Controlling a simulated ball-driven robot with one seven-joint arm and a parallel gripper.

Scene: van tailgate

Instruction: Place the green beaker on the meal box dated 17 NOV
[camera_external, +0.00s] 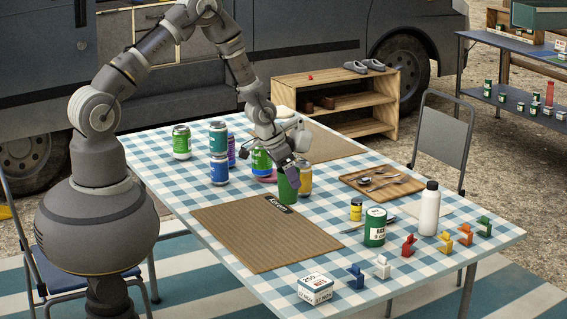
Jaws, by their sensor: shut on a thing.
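My gripper (286,168) is above the middle of the checked table, pointing down, shut on the green beaker (288,188). The beaker is upright near the far edge of a brown ribbed mat; I cannot tell whether its base touches anything. The fingers are small and partly hidden against the beaker. The meal box (316,289) is a small white box with a blue-grey band at the table's front edge. Its front reads 17 NOV, and its top shows a number. Nothing stands on its top. It is well in front of my gripper.
The brown mat (262,238) lies between beaker and box, with a dark label (279,204) at its far edge. Several cans (218,168) stand behind left. A green tin (374,229), white bottle (429,209) and coloured clips (409,246) stand right. A cutlery tray (360,178) lies behind.

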